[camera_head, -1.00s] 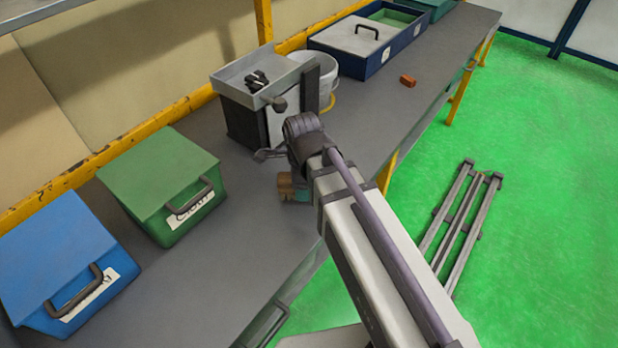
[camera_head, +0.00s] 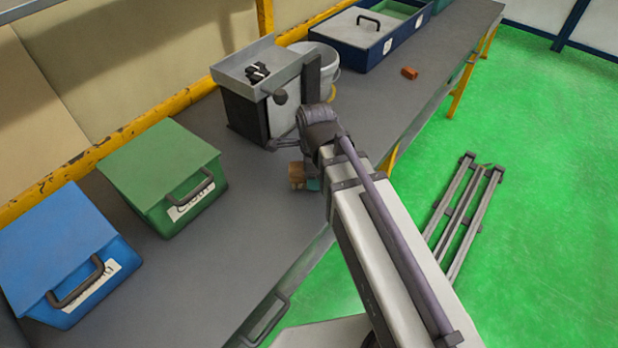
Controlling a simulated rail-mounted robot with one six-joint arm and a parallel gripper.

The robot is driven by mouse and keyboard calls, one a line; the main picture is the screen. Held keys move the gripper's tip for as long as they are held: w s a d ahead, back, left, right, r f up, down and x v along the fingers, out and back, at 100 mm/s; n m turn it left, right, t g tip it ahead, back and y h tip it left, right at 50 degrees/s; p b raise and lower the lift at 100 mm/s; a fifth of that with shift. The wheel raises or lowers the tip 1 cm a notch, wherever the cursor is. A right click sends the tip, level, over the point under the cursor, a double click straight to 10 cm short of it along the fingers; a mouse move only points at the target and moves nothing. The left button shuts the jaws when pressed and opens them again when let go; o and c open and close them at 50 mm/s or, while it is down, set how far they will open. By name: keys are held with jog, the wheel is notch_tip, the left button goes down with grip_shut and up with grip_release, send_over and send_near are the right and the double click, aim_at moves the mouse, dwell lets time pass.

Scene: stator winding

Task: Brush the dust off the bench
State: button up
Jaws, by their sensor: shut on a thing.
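The grey bench (camera_head: 255,195) runs from the lower left to the upper right. My gripper (camera_head: 302,165) is low over its front part, right of the green box, mostly hidden behind my own wrist. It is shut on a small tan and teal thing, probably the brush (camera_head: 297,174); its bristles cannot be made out. I cannot tell whether it touches the bench top. No dust can be made out on the bench at this size.
A green lidded box (camera_head: 150,165) and a blue one (camera_head: 60,245) stand at left. A machine with a grey tray (camera_head: 235,72) and a white bucket (camera_head: 327,62) stand just behind my gripper. A red-brown block (camera_head: 409,73) lies farther right. The bench between green box and gripper is clear.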

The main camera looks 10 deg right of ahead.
jog(key=shift+w+d, duration=2.1)
jog(key=shift+d, duration=0.2)
jog(key=shift+w+d+r, duration=0.1)
jog(key=shift+w+d, duration=2.15)
jog(key=shift+d, duration=0.1)
notch_tip(320, 180, up, 6)
jog(key=p, duration=0.6)
notch_tip(320, 180, up, 3)
jog(key=p, duration=0.3)
